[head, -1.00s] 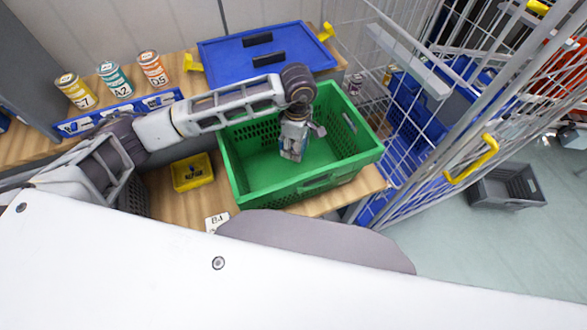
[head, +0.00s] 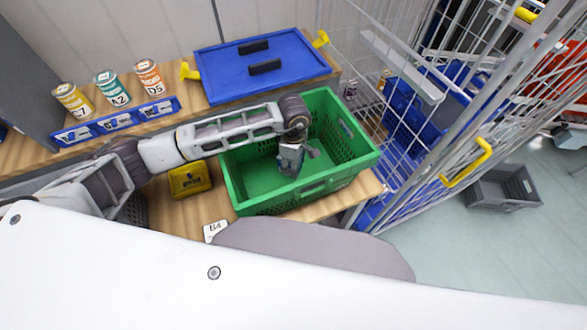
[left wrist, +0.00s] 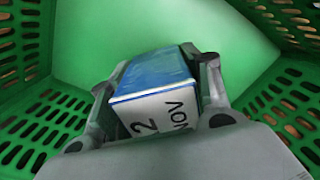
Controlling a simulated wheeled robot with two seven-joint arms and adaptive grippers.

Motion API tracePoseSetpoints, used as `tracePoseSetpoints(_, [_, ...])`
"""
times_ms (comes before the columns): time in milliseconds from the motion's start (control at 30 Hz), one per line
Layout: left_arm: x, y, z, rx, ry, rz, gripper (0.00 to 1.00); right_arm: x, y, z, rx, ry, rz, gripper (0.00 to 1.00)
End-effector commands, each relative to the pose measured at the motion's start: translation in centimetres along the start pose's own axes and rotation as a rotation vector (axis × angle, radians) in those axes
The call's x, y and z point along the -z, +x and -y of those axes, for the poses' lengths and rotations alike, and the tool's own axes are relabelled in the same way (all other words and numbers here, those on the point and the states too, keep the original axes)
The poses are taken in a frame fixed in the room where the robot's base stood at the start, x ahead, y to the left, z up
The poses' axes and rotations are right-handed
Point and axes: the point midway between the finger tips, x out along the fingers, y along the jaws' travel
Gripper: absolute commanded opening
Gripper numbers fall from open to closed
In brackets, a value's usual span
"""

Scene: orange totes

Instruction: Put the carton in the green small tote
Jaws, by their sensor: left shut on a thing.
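The green tote (head: 350,178) stands open on the wooden table in the head view. My left gripper (head: 290,170) reaches down inside it, above or near its floor. In the left wrist view my left gripper (left wrist: 155,105) is shut on the carton (left wrist: 155,80), a box with a blue face and a white face with dark lettering. The tote's slotted green walls (left wrist: 30,120) surround it there. Whether the carton touches the tote floor cannot be told. In the head view the carton is mostly hidden by the gripper. My right gripper is not in view.
Several labelled cans (head: 112,90) stand behind a blue holder (head: 115,122) at the left. A small yellow bin (head: 190,180) is left of the green tote. A wire cage (head: 440,150) stands close at the right.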

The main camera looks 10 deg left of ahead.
Motion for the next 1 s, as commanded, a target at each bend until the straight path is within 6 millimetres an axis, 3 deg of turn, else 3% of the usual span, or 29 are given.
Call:
tracePoseSetpoints(433, [0.0,3.5,0.0,0.0,0.0,0.001,0.11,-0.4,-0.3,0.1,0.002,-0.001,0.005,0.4])
tracePoseSetpoints(967, [0.0,4.0,0.0,-0.001,0.0,0.0,0.11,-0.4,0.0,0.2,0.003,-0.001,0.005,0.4])
tracePoseSetpoints(1000, [0.0,4.0,0.0,0.0,0.0,0.0,0.51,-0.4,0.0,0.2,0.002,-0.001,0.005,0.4])
